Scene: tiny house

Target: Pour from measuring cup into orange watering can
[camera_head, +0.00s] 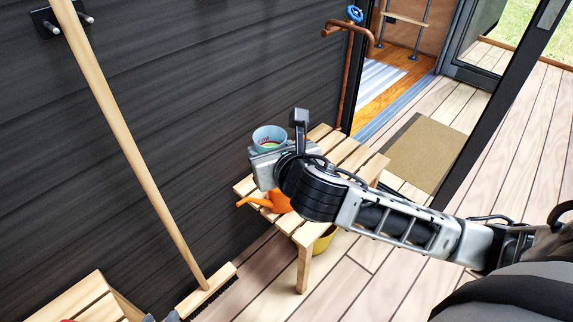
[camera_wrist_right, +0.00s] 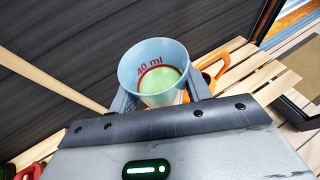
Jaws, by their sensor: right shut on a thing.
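My right gripper (camera_head: 264,154) is shut on the measuring cup (camera_head: 268,133), a light blue cup, above the slatted wooden bench. In the right wrist view the measuring cup (camera_wrist_right: 151,62) stands between the fingers, with a red "40 ml" mark and pale green contents inside. The cup looks close to upright. The orange watering can (camera_head: 277,201) is on the bench below the right gripper, which partly hides it. Part of the can (camera_wrist_right: 213,66) shows behind the cup in the wrist view. A small grey part at the bottom edge, perhaps my left gripper (camera_head: 166,317), is mostly cut off.
The wooden bench (camera_head: 353,155) stands along the dark plank wall (camera_head: 180,100). A yellow pot (camera_head: 324,240) sits under it. A broom (camera_head: 130,145) leans at the left, and a copper pipe with a blue tap (camera_head: 354,14) rises behind. Open deck lies in front.

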